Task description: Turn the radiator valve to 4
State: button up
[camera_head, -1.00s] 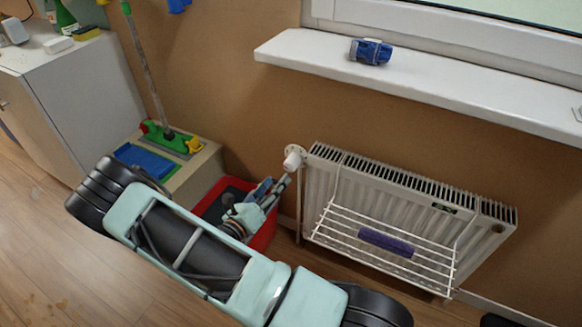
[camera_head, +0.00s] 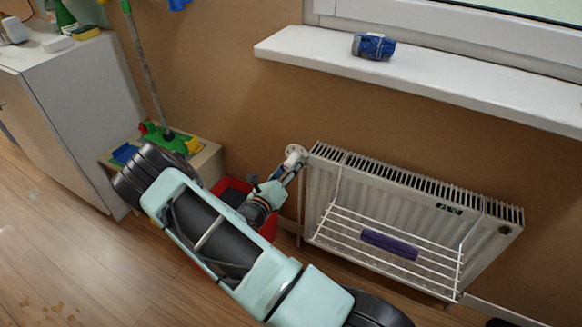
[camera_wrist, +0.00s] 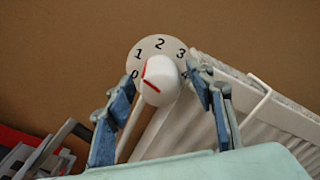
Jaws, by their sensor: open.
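The radiator valve is a white knob (camera_wrist: 163,92) with a red mark, in front of a round dial (camera_wrist: 160,45) numbered 0 to 4. The red mark is on the knob's left side, near 0 and 1. In the head view the knob (camera_head: 296,152) sits at the upper left corner of the white radiator (camera_head: 345,185). My gripper (camera_wrist: 160,80) is open, with one blue finger on each side of the knob. I cannot tell whether either finger touches it. In the head view my gripper (camera_head: 288,174) is just below the knob and partly overlaps it.
A wire rack (camera_head: 335,222) with a purple roll (camera_head: 389,244) hangs on the radiator's front. A red bin (camera_head: 268,227) stands below my gripper. The windowsill (camera_head: 450,88) above holds a blue item (camera_head: 373,47). A mop (camera_head: 147,75) stands at the left.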

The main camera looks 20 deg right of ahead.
jog(key=shift+c, duration=0.3)
jog(key=c, duration=1.1)
